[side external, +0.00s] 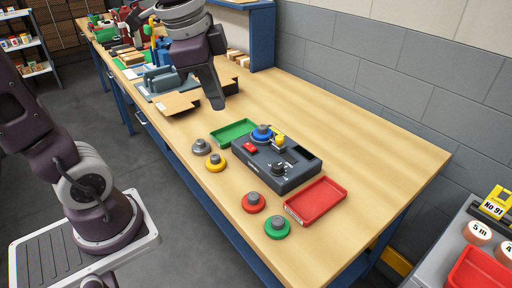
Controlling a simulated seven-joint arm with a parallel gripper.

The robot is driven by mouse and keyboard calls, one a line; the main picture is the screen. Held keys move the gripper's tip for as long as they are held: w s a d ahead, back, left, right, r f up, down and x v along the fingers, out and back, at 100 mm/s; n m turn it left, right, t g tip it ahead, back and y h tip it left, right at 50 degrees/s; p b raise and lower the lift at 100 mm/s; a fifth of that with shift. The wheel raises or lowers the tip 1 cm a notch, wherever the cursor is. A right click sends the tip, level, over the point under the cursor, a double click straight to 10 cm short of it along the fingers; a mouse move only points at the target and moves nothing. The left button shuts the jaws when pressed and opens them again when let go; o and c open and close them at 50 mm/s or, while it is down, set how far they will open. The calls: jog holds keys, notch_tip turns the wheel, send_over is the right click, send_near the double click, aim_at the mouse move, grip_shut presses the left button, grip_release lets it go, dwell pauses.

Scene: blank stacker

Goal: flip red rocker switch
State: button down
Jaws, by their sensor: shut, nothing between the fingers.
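The red rocker switch (250,147) sits on the left part of the top face of a dark grey control box (283,180). I cannot tell which way the rocker is tilted. My gripper (218,104) hangs above the bench, up and to the left of the box in the picture. It is shut and empty, and clear of the switch. A blue knob-topped piece (262,133) is at the box's back left corner, and a yellow block (279,140) is beside it. A black knob (278,168) and dark slots are also on the box.
A green tray (233,132) lies left of the box, a red tray (318,200) right of it. Grey (201,147), yellow (215,163), red (252,204) and green (278,228) knobbed discs lie along the front. An open cardboard box (178,103) stands behind my gripper. The bench's right end is clear.

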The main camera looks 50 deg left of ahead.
jog(key=w+a+f+m+g, duration=0.2)
jog(key=w+a+m, duration=0.25)
jog(key=w, duration=0.35)
jog(key=m+g, duration=0.1)
jog(key=m, duration=0.5)
send_over(253, 148)
notch_tip(253, 148, down, 6)
jog(key=shift+a+r+h, duration=0.1)
jog(key=shift+r+h, duration=0.1)
jog(key=shift+h, duration=0.2)
notch_tip(253, 148, down, 14)
